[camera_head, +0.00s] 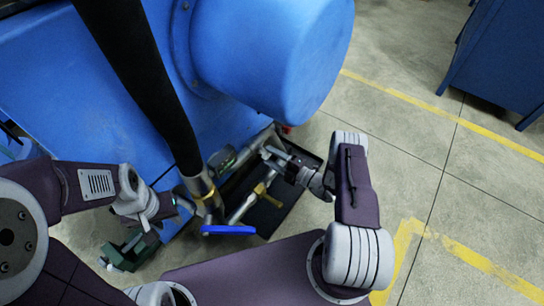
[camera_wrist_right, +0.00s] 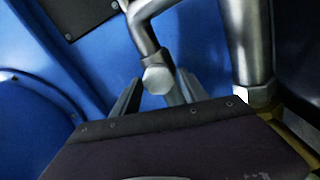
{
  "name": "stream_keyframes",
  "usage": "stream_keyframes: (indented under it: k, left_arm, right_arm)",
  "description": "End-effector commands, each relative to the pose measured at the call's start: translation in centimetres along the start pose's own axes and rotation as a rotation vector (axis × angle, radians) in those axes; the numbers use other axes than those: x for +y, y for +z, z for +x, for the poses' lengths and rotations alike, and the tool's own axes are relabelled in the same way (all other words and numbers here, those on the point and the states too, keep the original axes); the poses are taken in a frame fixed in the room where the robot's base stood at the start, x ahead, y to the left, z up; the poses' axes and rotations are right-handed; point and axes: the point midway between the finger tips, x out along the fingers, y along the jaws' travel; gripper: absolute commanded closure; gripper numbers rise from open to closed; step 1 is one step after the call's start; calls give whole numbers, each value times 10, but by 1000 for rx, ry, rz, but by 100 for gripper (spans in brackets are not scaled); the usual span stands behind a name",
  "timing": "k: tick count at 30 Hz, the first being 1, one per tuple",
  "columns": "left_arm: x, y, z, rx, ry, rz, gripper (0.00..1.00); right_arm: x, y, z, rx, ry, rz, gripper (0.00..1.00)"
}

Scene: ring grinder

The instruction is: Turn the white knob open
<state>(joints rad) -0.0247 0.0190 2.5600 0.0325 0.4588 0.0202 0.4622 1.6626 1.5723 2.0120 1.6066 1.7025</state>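A pale hexagonal knob (camera_wrist_right: 157,79) sits on a grey metal pipe in the right wrist view; it is the closest match I see to the white knob. My right gripper (camera_wrist_right: 160,88) has its two dark fingers apart, one on each side of the knob in the picture; I cannot tell whether they touch it. In the head view my right gripper (camera_head: 276,160) is at the pipes beside the blue machine, and the knob is hard to make out. My left gripper (camera_head: 182,207) is left of the hose fitting; its fingers are too unclear to read.
The blue machine (camera_head: 270,50) fills the upper left, with a thick black hose (camera_head: 140,75) running down to the pipes. A blue handle (camera_head: 228,230) and a yellow valve handle (camera_head: 267,195) are close by. Open concrete floor (camera_head: 390,130) lies to the right.

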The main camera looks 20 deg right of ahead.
Motion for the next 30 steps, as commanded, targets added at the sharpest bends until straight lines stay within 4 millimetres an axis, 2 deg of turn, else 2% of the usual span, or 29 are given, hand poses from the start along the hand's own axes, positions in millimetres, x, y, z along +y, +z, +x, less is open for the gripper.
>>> stream_keyframes:
  k: [11,14,18,24,30]
  left_arm:
    - [0,0,-3,0,0,0,64]
    - [0,-1,-12,0,0,0,64]
    - [0,-3,-27,0,0,0,64]
    - [1,-4,-38,0,0,0,64]
    - [1,-4,-39,0,0,0,64]
  right_arm:
    - [3,2,-3,-4,4,-4,37]
    - [6,2,-16,-7,4,-3,37]
    - [7,2,-46,-10,5,-2,37]
    - [4,2,-82,-8,3,-2,37]
    - [1,1,-92,-2,3,-4,37]
